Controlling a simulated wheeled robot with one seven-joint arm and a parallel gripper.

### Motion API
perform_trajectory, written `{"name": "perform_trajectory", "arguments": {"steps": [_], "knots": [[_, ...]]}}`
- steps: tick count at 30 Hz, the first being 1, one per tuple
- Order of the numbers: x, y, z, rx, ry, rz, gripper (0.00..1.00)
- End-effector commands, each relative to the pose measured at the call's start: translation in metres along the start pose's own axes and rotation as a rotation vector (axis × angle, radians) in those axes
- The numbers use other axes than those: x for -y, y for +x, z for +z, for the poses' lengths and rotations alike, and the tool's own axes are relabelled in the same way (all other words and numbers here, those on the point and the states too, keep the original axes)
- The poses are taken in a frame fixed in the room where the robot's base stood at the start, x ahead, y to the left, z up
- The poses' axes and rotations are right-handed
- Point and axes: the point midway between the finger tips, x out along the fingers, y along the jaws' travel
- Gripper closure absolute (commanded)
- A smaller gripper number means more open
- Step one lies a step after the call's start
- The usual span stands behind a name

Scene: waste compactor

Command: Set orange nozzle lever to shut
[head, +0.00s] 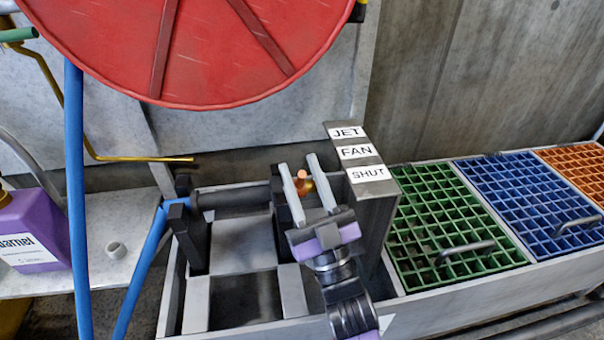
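The orange nozzle lever (302,175) shows as a small orange knob at the brass end of a dark nozzle (235,197) lying across the black holders. A grey post (375,190) just right of it carries the labels JET, FAN and SHUT (370,174) from top to bottom. My gripper (298,161) is over the nozzle's end, with its two pale fingers apart. In the picture the orange knob lies between the fingers, with a gap to each. Depth and contact are unclear. My gripper hides part of the lever, so its exact setting cannot be told.
A blue hose (75,200) hangs at the left, and a red reel (190,40) is above. Green (450,225), blue (530,200) and orange (580,165) grates lie right of the post.

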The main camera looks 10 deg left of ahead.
Motion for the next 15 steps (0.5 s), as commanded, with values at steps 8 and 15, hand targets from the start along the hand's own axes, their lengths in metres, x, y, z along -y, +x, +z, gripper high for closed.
{"name": "perform_trajectory", "arguments": {"steps": [8, 15], "knots": [[-0.001, -0.009, 0.0, 0.003, 0.0, 0.001, 0.65], [-0.001, -0.047, 0.0, 0.004, 0.0, 0.002, 0.65]]}}
